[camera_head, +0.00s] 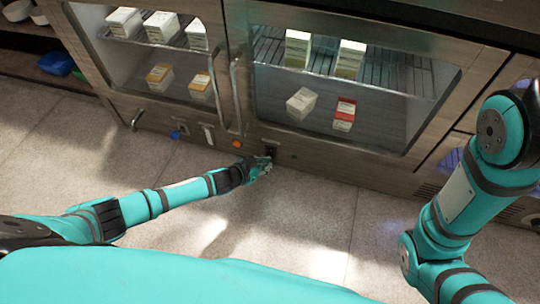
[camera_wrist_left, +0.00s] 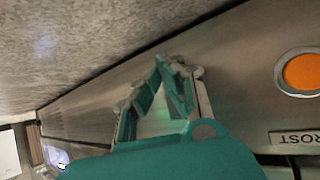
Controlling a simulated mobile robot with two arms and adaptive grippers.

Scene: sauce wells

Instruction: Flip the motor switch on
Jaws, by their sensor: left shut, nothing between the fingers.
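A small dark switch (camera_head: 270,150) is set in the lower front panel of the glass-door cabinet, right of an orange button (camera_head: 237,143). I take it to be the motor switch, but its label is not readable. My left gripper (camera_head: 264,169) is shut and empty, right at the panel just below the switch; contact cannot be told. In the left wrist view the closed fingers (camera_wrist_left: 170,68) point at the metal panel, with a faint green glow between them, and the switch is not clearly visible. My right arm is at the right, its gripper out of view.
The orange button also shows in the left wrist view (camera_wrist_left: 302,72), beside a label (camera_wrist_left: 294,137) ending in "ROST". Long door handles (camera_head: 236,95) stand out above. The floor (camera_head: 310,220) in front is clear.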

